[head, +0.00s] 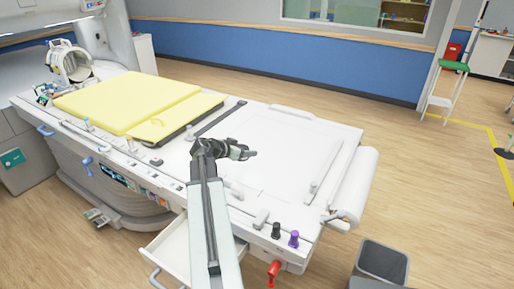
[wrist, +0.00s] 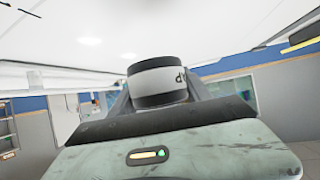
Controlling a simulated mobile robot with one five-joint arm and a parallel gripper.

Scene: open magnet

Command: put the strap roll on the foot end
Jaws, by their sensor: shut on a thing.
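In the wrist view a short black-and-white roll (wrist: 158,80) with dark lettering, which looks like the strap roll, sits between the dark fingers of my gripper (wrist: 158,98). My gripper is shut on it. In the head view my gripper (head: 240,152) is over the near-middle part of the white table top; the roll cannot be made out clearly there. The foot end (head: 285,155) is the bare white right part of the table. I cannot tell the height of the roll above it.
A yellow pad (head: 125,100) covers the table's left part, with a ring-shaped coil (head: 70,62) beyond it. A white paper roll (head: 355,188) hangs at the right end. Black and purple knobs (head: 293,238) stand at the near edge. A grey bin (head: 380,268) is on the floor.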

